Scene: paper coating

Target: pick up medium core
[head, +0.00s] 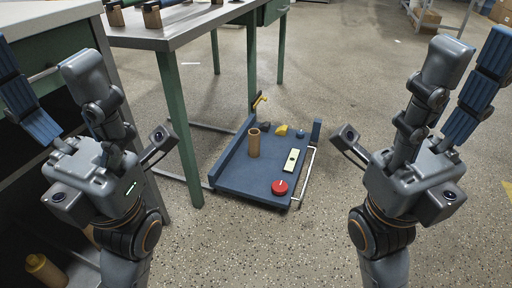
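A brown tube-shaped core (253,143) stands upright on a low blue cart (232,176) on the floor ahead. Its size class cannot be told from this view. A tan cylinder (45,270) is partly visible at the lower left, on a shelf of the dark cabinet. My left gripper (45,62) is raised at the left, with its fingers spread and nothing between them. My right gripper (474,52) is raised at the right, also spread and empty. Both are well apart from the cart and the core.
The cart also holds a red round object (279,187), a pale flat tool (291,160) and small yellow and blue items. A grey table (185,35) with green legs stands behind and left. A cabinet (45,15) is at far left.

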